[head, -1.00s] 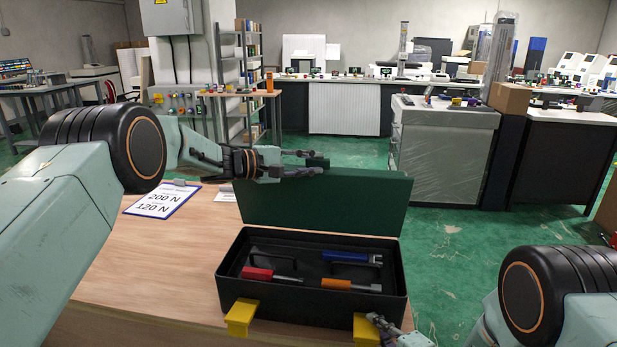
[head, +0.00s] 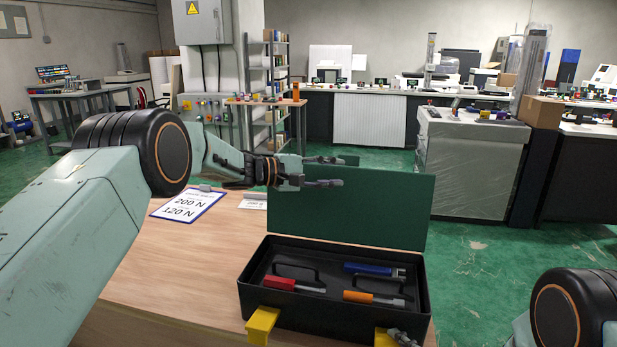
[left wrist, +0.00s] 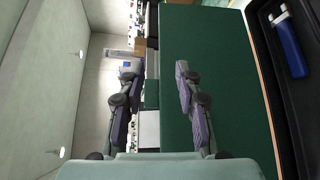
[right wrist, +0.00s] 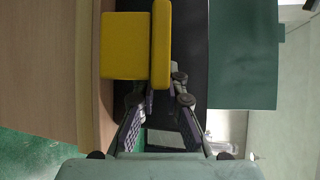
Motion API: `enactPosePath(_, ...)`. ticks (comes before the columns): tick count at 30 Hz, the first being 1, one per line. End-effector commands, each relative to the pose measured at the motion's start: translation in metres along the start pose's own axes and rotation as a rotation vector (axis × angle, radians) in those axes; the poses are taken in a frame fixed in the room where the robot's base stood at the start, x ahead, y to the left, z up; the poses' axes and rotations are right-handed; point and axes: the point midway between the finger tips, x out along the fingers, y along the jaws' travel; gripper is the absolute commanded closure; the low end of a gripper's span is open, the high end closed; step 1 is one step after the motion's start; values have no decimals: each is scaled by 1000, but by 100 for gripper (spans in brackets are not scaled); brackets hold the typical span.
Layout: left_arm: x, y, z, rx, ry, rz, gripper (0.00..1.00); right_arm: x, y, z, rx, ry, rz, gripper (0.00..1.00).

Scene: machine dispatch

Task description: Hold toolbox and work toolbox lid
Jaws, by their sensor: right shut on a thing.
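The black toolbox (head: 335,325) sits at the table's front right edge with its dark green lid (head: 375,212) raised behind it. Inside lie a red-handled tool (head: 280,284), an orange-handled tool (head: 372,298) and a blue tool (head: 372,269). My left gripper (head: 335,172) is open at the lid's upper left edge. In the left wrist view its fingers are apart, one in front of the lid (left wrist: 225,90) and one beyond its edge. My right gripper (right wrist: 165,85) is shut on the right yellow bracket (right wrist: 160,42) at the toolbox front; the head view shows only part of it.
A second yellow bracket (head: 262,325) is at the toolbox's front left. A clipboard (head: 187,205) and a paper card (head: 253,201) lie on the wooden table (head: 170,270). The table's left part is clear. A wrapped grey cabinet (head: 470,165) stands behind on the green floor.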

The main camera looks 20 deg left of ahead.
Motion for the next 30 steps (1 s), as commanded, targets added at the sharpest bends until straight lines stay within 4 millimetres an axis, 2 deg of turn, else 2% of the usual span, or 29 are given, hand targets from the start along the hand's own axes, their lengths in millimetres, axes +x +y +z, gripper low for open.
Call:
enactPosePath(9,-62,1,0,-4,2,5,66,0,2,0,1,0,4,100)
enactPosePath(15,-93,1,0,-2,2,3,66,0,2,0,1,0,4,100)
enactPosePath(21,-106,0,1,0,0,2,66,0,1,0,1,0,4,100)
enactPosePath(30,-107,0,1,0,0,1,66,0,1,0,1,0,3,100)
